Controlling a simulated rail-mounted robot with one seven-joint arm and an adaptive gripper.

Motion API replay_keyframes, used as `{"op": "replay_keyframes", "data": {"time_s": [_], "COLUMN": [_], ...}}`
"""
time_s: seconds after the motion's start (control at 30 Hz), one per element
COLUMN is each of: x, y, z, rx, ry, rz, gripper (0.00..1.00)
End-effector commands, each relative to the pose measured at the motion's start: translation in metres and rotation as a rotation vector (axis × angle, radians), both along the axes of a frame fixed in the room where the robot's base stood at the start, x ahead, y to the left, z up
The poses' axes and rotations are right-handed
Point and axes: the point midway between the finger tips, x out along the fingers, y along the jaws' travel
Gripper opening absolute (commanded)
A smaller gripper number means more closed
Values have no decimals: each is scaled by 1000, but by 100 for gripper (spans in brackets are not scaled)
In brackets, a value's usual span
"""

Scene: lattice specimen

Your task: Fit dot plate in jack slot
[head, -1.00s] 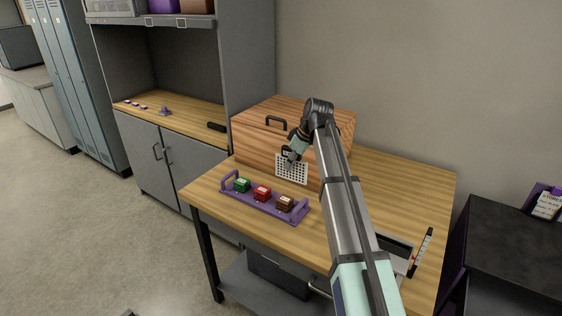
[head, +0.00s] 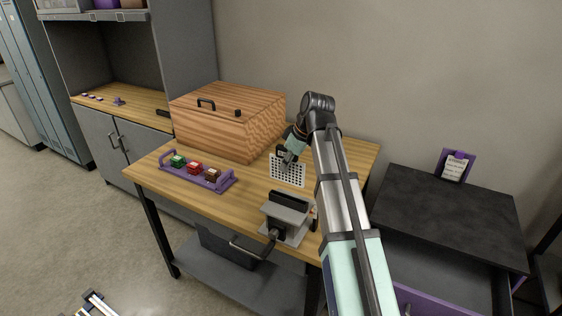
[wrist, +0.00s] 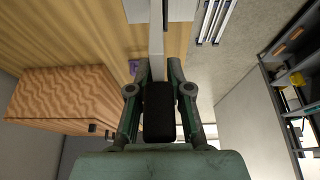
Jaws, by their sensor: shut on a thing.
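The dot plate (head: 288,172) is a white panel with rows of dark dots. In the head view it hangs roughly upright from my gripper (head: 287,157). In the wrist view my gripper (wrist: 159,92) is shut on a black block (wrist: 158,115), seemingly the plate's grip. The plate's lower edge clearance over the table is unclear.
A large wooden box (head: 225,115) with black handles stands left of the plate. A purple tray (head: 197,182) with green, red and brown blocks lies at the table's front left. A black cabinet (head: 450,208) with an open drawer stands at the right. The table (head: 243,190) between tray and jack is clear.

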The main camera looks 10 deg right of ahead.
Motion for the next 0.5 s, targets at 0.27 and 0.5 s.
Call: {"op": "replay_keyframes", "data": {"time_s": [0.27, 0.5], "x": [-3, -3], "y": [-2, -2], "z": [-7, -27], "rx": [0, 0], "ry": [0, 0], "rz": [-3, -3], "gripper": [0, 0]}}
